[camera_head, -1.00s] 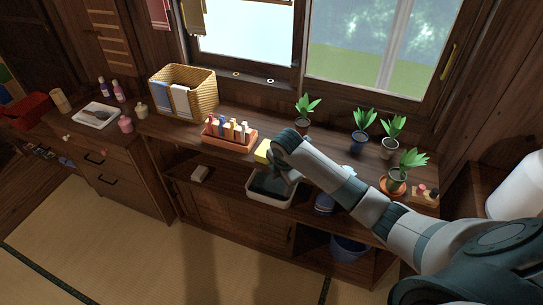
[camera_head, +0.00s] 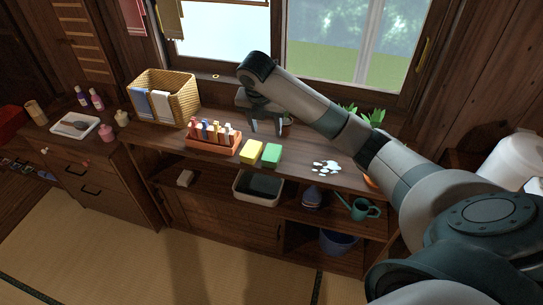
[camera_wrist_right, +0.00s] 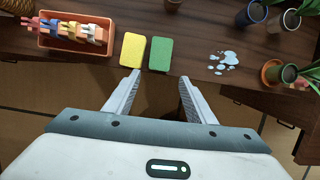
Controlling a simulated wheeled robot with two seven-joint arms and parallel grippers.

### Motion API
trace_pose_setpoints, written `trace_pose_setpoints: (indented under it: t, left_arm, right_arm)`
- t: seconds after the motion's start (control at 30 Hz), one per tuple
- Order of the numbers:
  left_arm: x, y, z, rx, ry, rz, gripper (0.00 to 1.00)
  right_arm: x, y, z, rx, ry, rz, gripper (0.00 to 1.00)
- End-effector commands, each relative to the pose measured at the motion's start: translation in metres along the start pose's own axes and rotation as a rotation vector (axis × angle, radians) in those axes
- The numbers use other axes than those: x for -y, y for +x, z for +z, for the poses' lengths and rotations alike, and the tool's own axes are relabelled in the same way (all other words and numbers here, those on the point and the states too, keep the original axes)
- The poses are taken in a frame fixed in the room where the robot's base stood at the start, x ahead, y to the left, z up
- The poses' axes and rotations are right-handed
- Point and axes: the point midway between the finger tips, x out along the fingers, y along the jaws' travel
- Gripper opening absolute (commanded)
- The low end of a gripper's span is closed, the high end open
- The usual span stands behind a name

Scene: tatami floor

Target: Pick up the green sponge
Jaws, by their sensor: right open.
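The green sponge (camera_head: 271,154) lies on the wooden counter, right beside the yellow sponge (camera_head: 251,151). In the right wrist view the green sponge (camera_wrist_right: 160,54) lies ahead of the fingertips, between their lines, with the yellow sponge (camera_wrist_right: 132,50) to its left. My right gripper (camera_head: 266,130) is open and empty, raised above the counter and behind the sponges in the head view. Its two fingers (camera_wrist_right: 160,80) are spread wide in the wrist view and do not touch the green sponge. My left gripper is not in view.
An orange rack (camera_head: 214,143) of colourful items stands left of the sponges. White spots (camera_head: 326,167) lie on the counter to the right. Potted plants (camera_wrist_right: 252,12) stand farther right, partly behind my arm. A grey bin (camera_head: 258,197) and a green watering can (camera_head: 361,208) are on the shelf below.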

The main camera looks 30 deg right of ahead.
Motion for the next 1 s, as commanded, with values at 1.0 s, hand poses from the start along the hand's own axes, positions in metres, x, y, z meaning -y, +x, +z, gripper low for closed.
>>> trace_pose_setpoints:
  t: [1.0]
  left_arm:
    - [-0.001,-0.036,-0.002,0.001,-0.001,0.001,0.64]
  right_arm:
    - [0.0,0.122,0.0,-0.001,0.001,0.001,0.5]
